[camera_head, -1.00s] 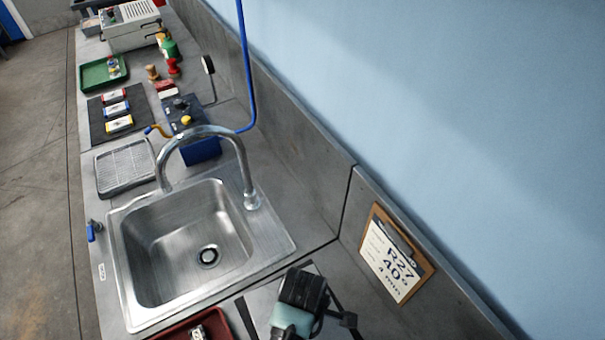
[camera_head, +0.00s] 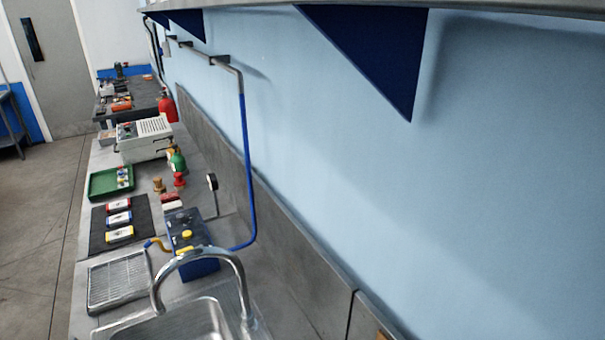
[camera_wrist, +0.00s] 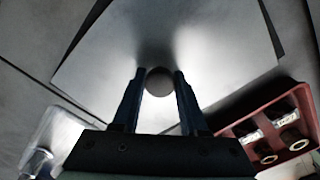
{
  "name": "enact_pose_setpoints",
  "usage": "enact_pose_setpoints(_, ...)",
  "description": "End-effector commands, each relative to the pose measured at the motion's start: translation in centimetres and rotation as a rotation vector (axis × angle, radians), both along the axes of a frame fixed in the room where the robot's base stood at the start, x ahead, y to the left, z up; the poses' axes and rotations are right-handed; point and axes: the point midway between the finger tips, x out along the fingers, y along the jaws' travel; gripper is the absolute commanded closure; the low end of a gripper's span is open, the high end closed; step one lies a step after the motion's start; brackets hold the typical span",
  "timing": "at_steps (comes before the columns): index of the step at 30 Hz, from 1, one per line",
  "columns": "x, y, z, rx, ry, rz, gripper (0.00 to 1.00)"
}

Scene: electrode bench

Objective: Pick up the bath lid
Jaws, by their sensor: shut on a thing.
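The bath lid (camera_wrist: 105,62) is a flat, pale metal plate filling much of the upper wrist view. A round dark knob (camera_wrist: 159,82) stands near its middle. My gripper (camera_wrist: 159,76) is shut on this knob, with one dark finger on each side. I cannot tell whether the lid is raised from what lies under it. Neither the lid nor my gripper shows in the head view.
A red tray (camera_wrist: 221,137) with metal parts lies close to the lid's right in the wrist view. A clear object (camera_wrist: 52,135) is at lower left. In the head view are the sink tap (camera_head: 205,254), a drain rack (camera_head: 118,279) and a blue box (camera_head: 199,268).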

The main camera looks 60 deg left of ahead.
Motion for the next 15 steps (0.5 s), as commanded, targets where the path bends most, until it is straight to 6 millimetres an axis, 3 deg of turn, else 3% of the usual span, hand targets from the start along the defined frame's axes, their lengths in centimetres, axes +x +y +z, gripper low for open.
enact_pose_setpoints(15, 0.11, 0.07, 0.53, 0.002, -0.003, 0.000, 1.00)
